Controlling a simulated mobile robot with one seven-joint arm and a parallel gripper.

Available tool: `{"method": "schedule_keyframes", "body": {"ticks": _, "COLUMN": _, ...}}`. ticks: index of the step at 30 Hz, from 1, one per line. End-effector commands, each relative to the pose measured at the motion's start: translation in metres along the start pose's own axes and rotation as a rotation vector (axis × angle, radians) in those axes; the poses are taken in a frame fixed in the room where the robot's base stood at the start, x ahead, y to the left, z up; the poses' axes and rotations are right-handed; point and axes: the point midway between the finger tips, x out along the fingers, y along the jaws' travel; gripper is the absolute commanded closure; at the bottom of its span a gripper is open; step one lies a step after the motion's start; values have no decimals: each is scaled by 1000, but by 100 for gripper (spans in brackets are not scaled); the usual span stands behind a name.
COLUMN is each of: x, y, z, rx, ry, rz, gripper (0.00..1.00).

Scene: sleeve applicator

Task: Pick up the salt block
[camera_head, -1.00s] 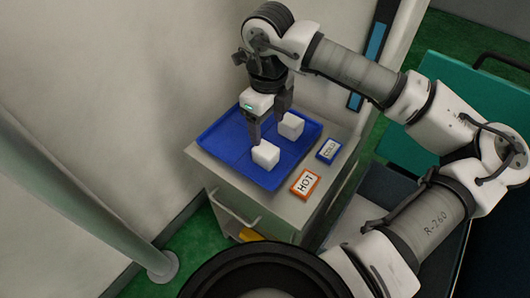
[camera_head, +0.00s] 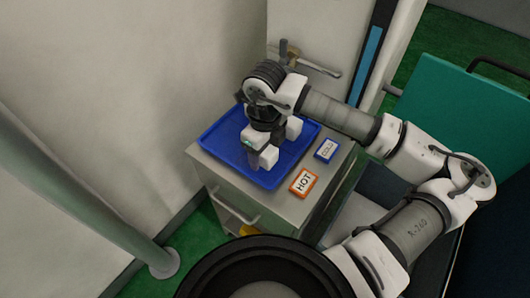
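Two white blocks sit in the blue tray (camera_head: 224,155); either could be the salt block, and I see no label on them. The front block (camera_head: 269,157) is partly covered by my gripper, and the rear block (camera_head: 294,127) shows beside my gripper's right side. My gripper (camera_head: 258,157) points down, low over the tray. One dark finger shows at the left side of the front block, close to it or touching. The other finger is hidden behind the gripper body, so its opening and any grip are unclear.
The tray lies on a grey cabinet (camera_head: 278,208). An orange HOT sign (camera_head: 304,183) and a blue COLD sign (camera_head: 326,150) lie right of it. A wall and a door handle (camera_head: 318,66) are behind, and a pole (camera_head: 95,220) stands at left.

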Motion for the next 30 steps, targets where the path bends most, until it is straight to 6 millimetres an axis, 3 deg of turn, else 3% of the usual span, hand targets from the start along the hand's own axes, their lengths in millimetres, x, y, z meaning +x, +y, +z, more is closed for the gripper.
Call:
{"method": "schedule_keyframes", "body": {"ticks": 2, "x": 0, "y": 0, "z": 0, "rx": 0, "ry": 0, "rz": 0, "gripper": 44}}
{"method": "schedule_keyframes", "body": {"ticks": 12, "x": 0, "y": 0, "z": 0, "rx": 0, "ry": 0, "rz": 0, "gripper": 89}}
{"method": "schedule_keyframes", "body": {"ticks": 23, "x": -5, "y": -1, "z": 0, "rx": 0, "ry": -1, "rz": -2, "gripper": 89}}
{"method": "schedule_keyframes", "body": {"ticks": 30, "x": -41, "y": -2, "z": 0, "rx": 1, "ry": -1, "rz": -7, "gripper": 89}}
